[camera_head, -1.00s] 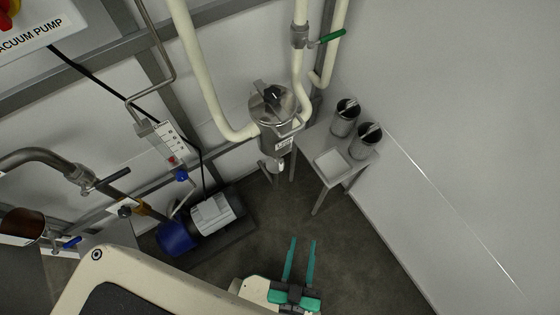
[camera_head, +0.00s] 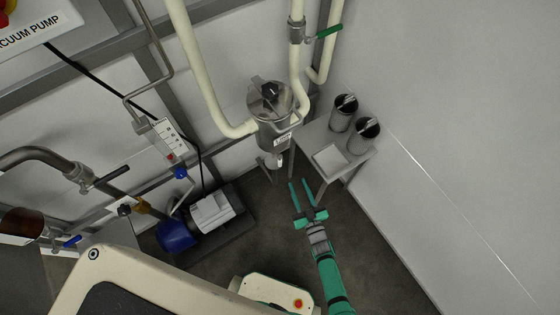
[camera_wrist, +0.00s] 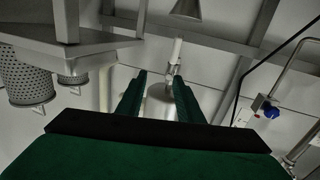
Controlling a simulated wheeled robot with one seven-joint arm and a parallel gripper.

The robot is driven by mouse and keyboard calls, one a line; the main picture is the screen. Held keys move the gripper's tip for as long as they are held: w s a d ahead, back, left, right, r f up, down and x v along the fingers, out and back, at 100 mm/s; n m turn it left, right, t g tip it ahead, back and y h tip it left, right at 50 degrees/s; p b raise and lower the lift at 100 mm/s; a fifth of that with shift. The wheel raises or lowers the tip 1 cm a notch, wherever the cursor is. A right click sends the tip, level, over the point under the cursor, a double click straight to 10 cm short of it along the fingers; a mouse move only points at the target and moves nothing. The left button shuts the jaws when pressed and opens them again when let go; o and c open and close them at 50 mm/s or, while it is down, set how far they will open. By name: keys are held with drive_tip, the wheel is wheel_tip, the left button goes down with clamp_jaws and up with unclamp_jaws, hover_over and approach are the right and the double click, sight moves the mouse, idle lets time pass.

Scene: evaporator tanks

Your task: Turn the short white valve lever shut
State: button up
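The short white valve lever (camera_wrist: 177,50) shows upright in the wrist view, just past my fingertips and below the steel tank's outlet, as that view looks upside down. In the head view a small pale part at the tank's underside (camera_head: 279,161) seems to be the same lever. The steel tank (camera_head: 272,102) stands by the wall. My gripper (camera_head: 298,182) is open and empty, its two green fingers pointing at the tank's underside. In the wrist view my gripper (camera_wrist: 160,78) has its fingers apart, with the tank's metal body between them and no contact with the lever visible.
A small steel table (camera_head: 318,143) with two mesh cups (camera_head: 344,114) stands right of the tank, close to my fingers. A blue pump (camera_head: 176,236) sits on the floor at left. A green-handled valve (camera_head: 328,34) is on the pipe above. Dark floor is free at lower right.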

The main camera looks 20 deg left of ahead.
approach(281, 163)
drive_tip(key=shift+y, duration=0.4)
drive_tip(key=shift+f+x, duration=0.15)
drive_tip(key=shift+x, duration=2.55)
drive_tip(key=shift+f+x, duration=0.2)
drive_tip(key=shift+x, duration=2.55)
drive_tip(key=shift+c, duration=0.6)
drive_tip(key=shift+d, duration=0.1)
clamp_jaws()
